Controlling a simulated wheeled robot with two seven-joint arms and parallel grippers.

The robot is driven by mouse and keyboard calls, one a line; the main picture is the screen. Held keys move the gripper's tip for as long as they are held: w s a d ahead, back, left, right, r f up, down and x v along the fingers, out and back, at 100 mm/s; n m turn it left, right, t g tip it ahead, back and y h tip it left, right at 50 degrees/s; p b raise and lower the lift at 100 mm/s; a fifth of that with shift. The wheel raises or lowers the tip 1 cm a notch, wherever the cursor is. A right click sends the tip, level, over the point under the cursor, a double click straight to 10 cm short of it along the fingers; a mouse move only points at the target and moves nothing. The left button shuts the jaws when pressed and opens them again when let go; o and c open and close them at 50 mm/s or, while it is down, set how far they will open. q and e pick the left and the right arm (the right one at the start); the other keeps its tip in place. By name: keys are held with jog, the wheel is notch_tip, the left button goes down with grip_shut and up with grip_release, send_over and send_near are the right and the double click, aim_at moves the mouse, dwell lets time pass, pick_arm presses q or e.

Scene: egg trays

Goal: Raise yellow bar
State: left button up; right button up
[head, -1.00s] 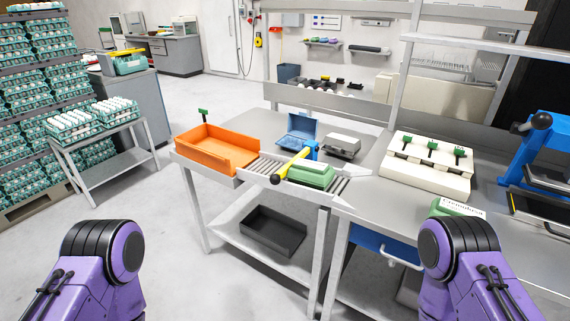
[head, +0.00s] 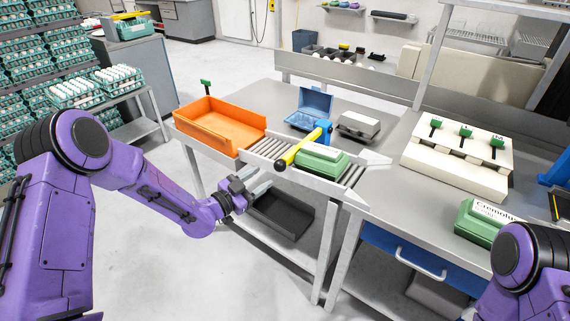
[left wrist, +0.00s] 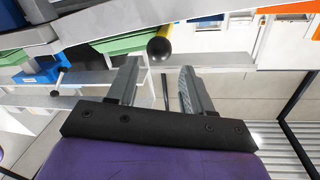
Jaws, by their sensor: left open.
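The yellow bar (head: 303,145) lies across the roller conveyor on the table, with a black ball knob (head: 279,165) at its near end and a blue mount (head: 324,130) at its far end. In the left wrist view the black knob (left wrist: 160,49) shows beyond the fingertips, roughly midway between them and apart from them. My left gripper (head: 262,182) is open and empty, just below and left of the knob, in front of the table edge; its two fingers also show in the left wrist view (left wrist: 160,80). My right gripper is out of view; only part of that arm shows.
A green egg carton (head: 322,160) lies on the rollers beside the bar. An orange tray (head: 221,127) stands left of the rollers, a blue open box (head: 310,108) behind. A black bin (head: 281,216) sits on the lower shelf. The floor in front is free.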

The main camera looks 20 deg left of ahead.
aim_at(285, 159)
pick_arm(q)
jog(key=p+x, duration=0.1)
jog(key=x, duration=0.4)
jog(key=p+x, duration=0.1)
jog(key=x, duration=0.4)
jog(key=shift+w+d+r, duration=0.25)
jog(key=shift+w, duration=0.05)
jog(key=shift+s, duration=0.1)
grip_shut()
